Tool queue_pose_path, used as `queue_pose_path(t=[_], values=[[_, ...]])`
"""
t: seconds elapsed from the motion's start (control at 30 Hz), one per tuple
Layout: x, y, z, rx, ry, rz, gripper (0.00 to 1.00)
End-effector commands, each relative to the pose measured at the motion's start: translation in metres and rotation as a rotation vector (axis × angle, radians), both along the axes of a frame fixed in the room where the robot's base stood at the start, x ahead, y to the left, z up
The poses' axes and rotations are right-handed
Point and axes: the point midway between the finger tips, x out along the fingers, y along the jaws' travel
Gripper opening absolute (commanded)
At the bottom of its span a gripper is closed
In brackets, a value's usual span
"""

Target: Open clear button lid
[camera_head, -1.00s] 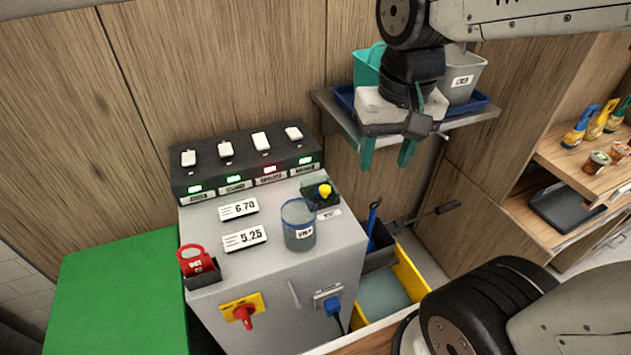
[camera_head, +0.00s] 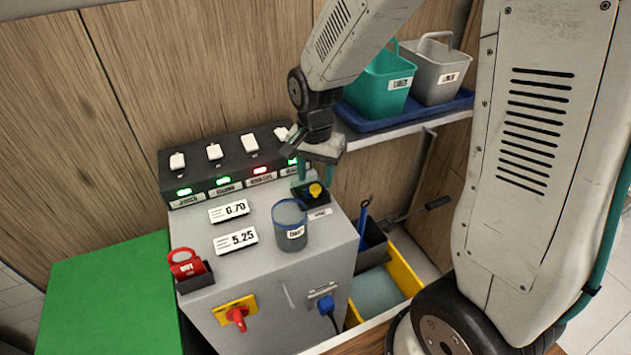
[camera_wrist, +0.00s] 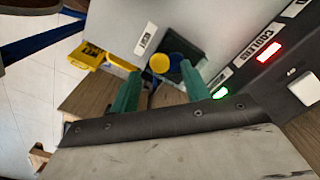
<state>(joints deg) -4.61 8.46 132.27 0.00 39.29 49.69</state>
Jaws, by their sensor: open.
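The yellow button (camera_head: 315,189) sits on a dark square base (camera_head: 303,201) at the back right of the grey cabinet top. A clear lid is hard to make out over it, so I cannot tell its position. My gripper (camera_head: 304,172) is over the back right of the cabinet, close above the button. Its teal fingers are apart and nothing is held between them, as the wrist view of my gripper (camera_wrist: 160,73) shows.
A black switch panel (camera_head: 220,185) with lit labels stands directly behind. A shelf holds a teal bucket (camera_head: 381,88) and a grey bucket (camera_head: 435,75).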

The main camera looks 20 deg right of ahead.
Motion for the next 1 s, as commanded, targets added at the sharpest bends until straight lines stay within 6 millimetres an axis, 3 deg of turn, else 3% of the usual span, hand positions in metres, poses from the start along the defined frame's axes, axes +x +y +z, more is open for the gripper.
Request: queue_pose_path(t=[0.2, 0.5, 0.53, 0.7, 1.0], values=[[0.000, 0.000, -0.024, 0.000, 0.001, 0.001, 0.47], [0.000, 0.000, -0.027, 0.000, 0.000, 0.001, 0.47], [0.000, 0.000, -0.027, 0.000, 0.000, 0.001, 0.44], [0.000, 0.000, -0.027, 0.000, 0.000, 0.001, 0.00], [0.001, 0.000, -0.025, 0.000, 0.024, 0.001, 0.00]])
